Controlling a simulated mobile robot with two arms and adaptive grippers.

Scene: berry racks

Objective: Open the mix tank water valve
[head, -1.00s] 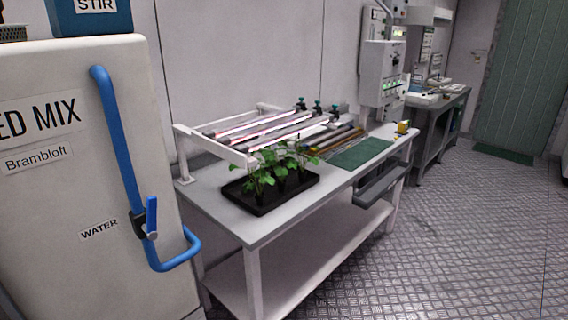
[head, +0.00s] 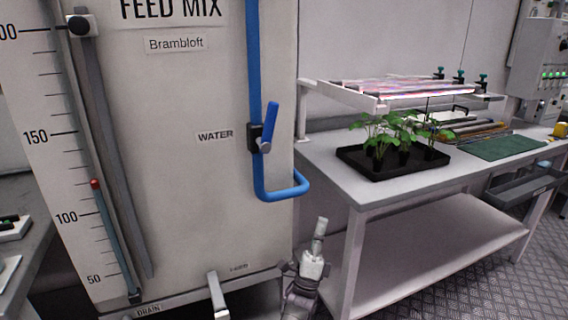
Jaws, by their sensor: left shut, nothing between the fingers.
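The mix tank (head: 190,90) is a large cream box labelled FEED MIX and Brambloft. A blue water pipe (head: 254,60) runs down its front and bends out at the bottom right. The water valve on this pipe has a blue lever (head: 270,122) on a dark body, beside the WATER label (head: 215,135). The lever points up, roughly along the pipe and tilted slightly right. My left gripper (head: 319,232) is shut and empty, below the pipe's bend and apart from the valve, pointing up. My right gripper is not in view.
To the right, a white table (head: 370,187) holds a black plant tray (head: 350,155), a white rack (head: 340,96) and a green mat (head: 488,148).

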